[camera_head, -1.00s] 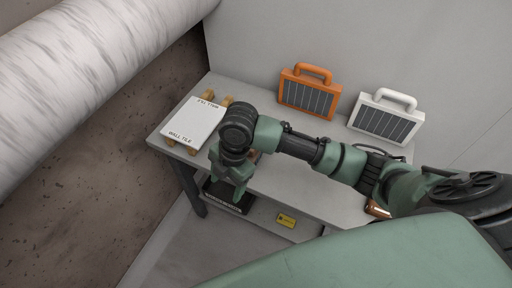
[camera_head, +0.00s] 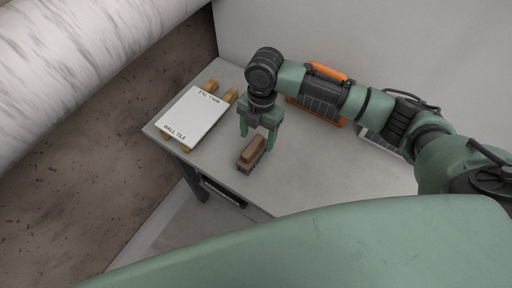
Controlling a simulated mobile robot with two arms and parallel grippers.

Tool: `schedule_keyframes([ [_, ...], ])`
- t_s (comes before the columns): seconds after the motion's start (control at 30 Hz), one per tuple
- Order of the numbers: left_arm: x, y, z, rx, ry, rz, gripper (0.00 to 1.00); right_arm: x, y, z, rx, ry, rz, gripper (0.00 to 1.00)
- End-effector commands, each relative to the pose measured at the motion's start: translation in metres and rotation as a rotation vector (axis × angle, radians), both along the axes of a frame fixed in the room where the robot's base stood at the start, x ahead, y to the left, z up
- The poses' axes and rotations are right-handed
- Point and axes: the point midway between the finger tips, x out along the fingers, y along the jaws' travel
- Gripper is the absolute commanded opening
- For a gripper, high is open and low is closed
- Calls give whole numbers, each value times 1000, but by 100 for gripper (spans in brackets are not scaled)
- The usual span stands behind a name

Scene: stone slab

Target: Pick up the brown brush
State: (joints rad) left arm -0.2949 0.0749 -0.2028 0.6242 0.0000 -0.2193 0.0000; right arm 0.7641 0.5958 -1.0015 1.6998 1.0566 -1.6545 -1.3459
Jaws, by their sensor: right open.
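The brown brush (camera_head: 252,152) lies on the grey table (camera_head: 310,180), near its front edge, with dark bristles showing along its lower side. My right gripper (camera_head: 258,143) points down at the brush's far end, its two green fingers apart. The fingertips look close to the brush, but I cannot tell whether they touch it or how high they are above the table. My left gripper is not in view.
A white wall tile (camera_head: 196,116) rests on wooden blocks (camera_head: 229,96) at the table's left end. An orange solar-panel case (camera_head: 326,72) and a white one (camera_head: 382,142) stand at the back, partly hidden by my arm. The table's front middle is clear.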

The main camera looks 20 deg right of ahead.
Motion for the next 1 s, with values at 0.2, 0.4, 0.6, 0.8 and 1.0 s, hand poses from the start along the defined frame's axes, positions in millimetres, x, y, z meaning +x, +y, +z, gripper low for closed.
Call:
schedule_keyframes([
  [0.2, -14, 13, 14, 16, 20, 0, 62, -4, 10, -24, 0, 3, 0, 66],
  [0.4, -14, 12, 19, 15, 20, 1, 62, -6, 14, -51, -1, 1, 0, 66],
  [0.6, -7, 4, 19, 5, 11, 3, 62, -6, 14, -56, 1, -2, 2, 66],
  [0.8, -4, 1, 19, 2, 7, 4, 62, -5, 14, -55, 1, -2, 1, 33],
  [1.0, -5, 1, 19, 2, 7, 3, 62, -5, 14, -55, 0, -3, 1, 0],
])
